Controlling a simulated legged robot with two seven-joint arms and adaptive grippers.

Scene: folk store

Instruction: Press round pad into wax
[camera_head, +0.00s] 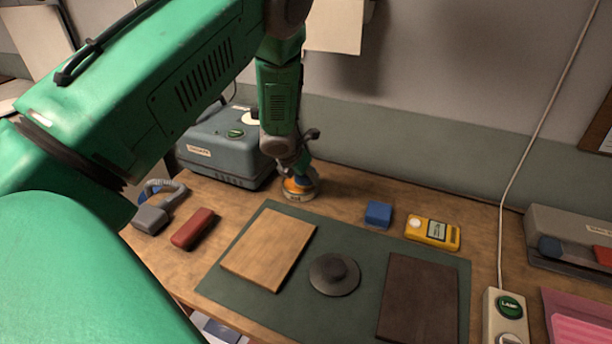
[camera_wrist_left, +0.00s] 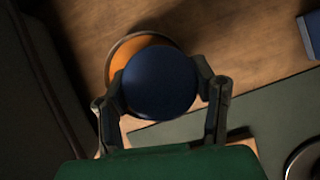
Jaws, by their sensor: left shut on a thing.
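The orange wax (camera_head: 297,186) is in a round, shallow tin (camera_head: 301,196) at the back of the wooden bench, beside the blue-grey case. My left gripper (camera_head: 297,176) reaches down to the tin from above. In the left wrist view, my left gripper (camera_wrist_left: 160,88) is shut on a dark blue round pad (camera_wrist_left: 160,82), one finger on each side. The pad covers much of the orange wax (camera_wrist_left: 138,50), whose rim shows at the upper left. I cannot tell whether the pad touches the wax. My right gripper is not in view.
A blue-grey case (camera_head: 228,145) stands left of the tin.

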